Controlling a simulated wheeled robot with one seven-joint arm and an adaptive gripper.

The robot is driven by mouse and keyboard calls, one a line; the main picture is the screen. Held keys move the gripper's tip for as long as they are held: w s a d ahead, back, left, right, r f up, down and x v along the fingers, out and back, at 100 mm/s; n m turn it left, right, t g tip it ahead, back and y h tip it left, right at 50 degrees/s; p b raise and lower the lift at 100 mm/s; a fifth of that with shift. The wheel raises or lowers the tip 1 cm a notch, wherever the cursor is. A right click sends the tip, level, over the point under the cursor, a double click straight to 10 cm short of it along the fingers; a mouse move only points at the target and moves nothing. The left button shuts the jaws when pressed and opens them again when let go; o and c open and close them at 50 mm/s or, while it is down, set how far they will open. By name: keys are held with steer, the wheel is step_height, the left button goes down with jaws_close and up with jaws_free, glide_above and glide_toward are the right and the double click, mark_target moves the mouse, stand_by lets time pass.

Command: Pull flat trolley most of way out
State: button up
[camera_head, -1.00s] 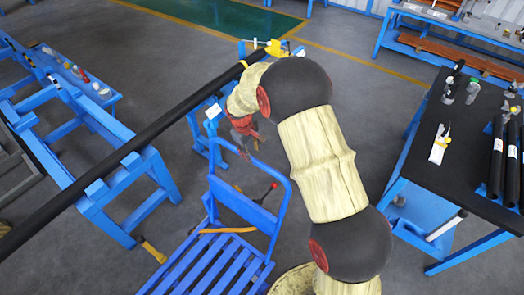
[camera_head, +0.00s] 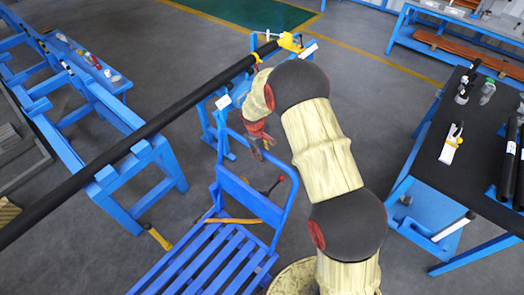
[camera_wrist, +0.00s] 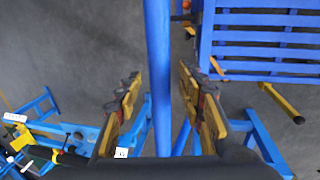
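The flat trolley (camera_head: 205,262) is blue, with a slatted deck and a tubular push handle standing up at its far end. It stands on the grey floor at the lower middle of the head view. In the wrist view its deck (camera_wrist: 265,52) is at the upper right. My gripper (camera_head: 262,150) is at the top of the handle, partly hidden by my arm. In the wrist view my gripper (camera_wrist: 160,80) is open. The blue handle bar (camera_wrist: 158,40) runs between its two fingers, with a gap showing on each side.
A long black pipe (camera_head: 150,128) lies across blue stands (camera_head: 150,180) left of the trolley. A black-topped table (camera_head: 445,185) with bottles and tubes stands at the right. A yellow-handled bar (camera_head: 158,238) is beside the trolley's left side. Grey floor shows between these.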

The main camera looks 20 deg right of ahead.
steer(key=shift+c, duration=0.3)
jaws_close()
stand_by(0.6)
